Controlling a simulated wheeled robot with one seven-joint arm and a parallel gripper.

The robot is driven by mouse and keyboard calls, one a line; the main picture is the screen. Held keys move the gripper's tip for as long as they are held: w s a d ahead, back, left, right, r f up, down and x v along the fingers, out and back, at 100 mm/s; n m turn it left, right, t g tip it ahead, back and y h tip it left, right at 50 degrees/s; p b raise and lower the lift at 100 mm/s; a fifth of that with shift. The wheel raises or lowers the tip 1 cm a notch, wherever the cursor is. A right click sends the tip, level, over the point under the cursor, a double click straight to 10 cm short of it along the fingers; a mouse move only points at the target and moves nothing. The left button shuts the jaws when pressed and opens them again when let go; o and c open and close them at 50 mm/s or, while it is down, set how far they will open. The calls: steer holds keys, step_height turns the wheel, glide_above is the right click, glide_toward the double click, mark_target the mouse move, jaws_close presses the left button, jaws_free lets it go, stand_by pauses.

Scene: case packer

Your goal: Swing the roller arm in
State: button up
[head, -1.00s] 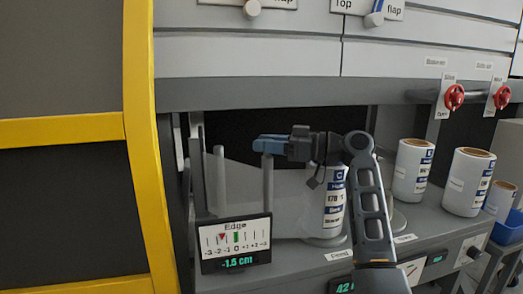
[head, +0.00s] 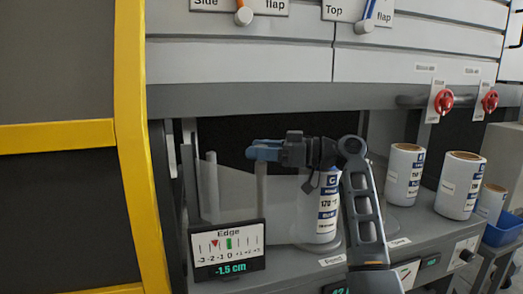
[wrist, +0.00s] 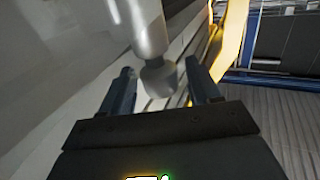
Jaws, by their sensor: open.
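Two upright grey roller posts stand in the dark opening under the cabinet, a left one (head: 212,190) and a right one (head: 261,190). I cannot tell for sure which belongs to the roller arm. A pale web sheet (head: 235,205) spans behind them toward the labelled roll (head: 328,208). My gripper (head: 258,150) is at the top of the right post. In the wrist view a pale post with a rounded end (wrist: 155,75) lies between the two open fingers of my gripper (wrist: 160,84), with gaps at both sides.
An Edge display (head: 228,250) reads -1.5 cm, its red pointer left of the green mark. Spare rolls (head: 404,175) stand on the shelf at right, below red valve handles (head: 443,101). A yellow frame (head: 133,180) stands at left.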

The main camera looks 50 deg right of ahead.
steer(key=v, duration=0.7)
steer(key=shift+s+d+p, duration=0.2)
steer(key=shift+s+p, duration=0.1)
steer(key=shift+p, duration=0.05)
